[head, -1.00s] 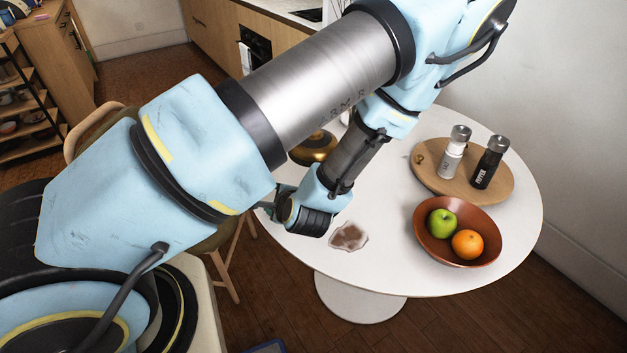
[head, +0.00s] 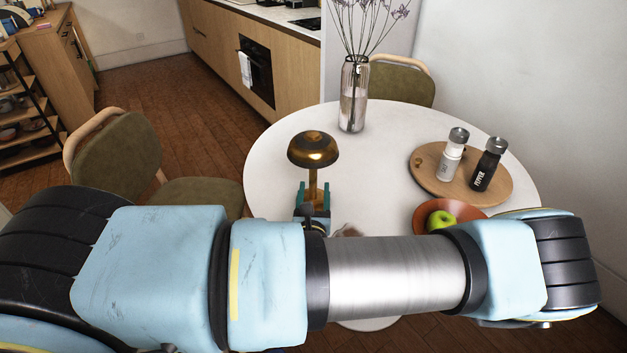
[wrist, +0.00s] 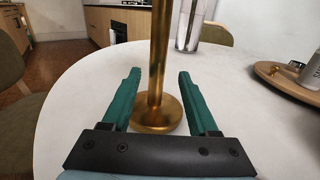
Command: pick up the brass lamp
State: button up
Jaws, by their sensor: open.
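The brass lamp (head: 313,151) stands upright on the white round table, with a domed shade on a thin stem. In the wrist view the lamp's stem (wrist: 157,60) and round base (wrist: 157,117) show, and the shade is out of frame. My gripper (wrist: 157,72) is open, with one green finger on each side of the stem and a visible gap on both sides. In the head view my gripper (head: 313,188) is at the lamp's stem below the shade. My arm hides the near part of the table there.
On the table (head: 390,190) stand a glass vase (head: 353,100) behind the lamp, a wooden board (head: 430,178) with white (head: 452,158) and black (head: 488,168) shakers, and a bowl (head: 424,214) with a green apple (head: 441,220). Chairs stand left (head: 120,150) and behind (head: 400,85).

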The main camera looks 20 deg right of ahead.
aim_at(313, 175)
jog(key=p+x, duration=0.1)
jog(key=x, duration=0.1)
jog(key=p+x, duration=0.2)
jog(key=x, duration=0.1)
jog(key=shift+w+a+r, duration=0.1)
jog(key=shift+w+r, duration=0.15)
jog(key=shift+w, duration=0.05)
jog(key=shift+w+f, duration=0.1)
jog(key=shift+w, duration=0.1)
jog(key=shift+c, duration=0.2)
grip_shut()
dwell(0.9)
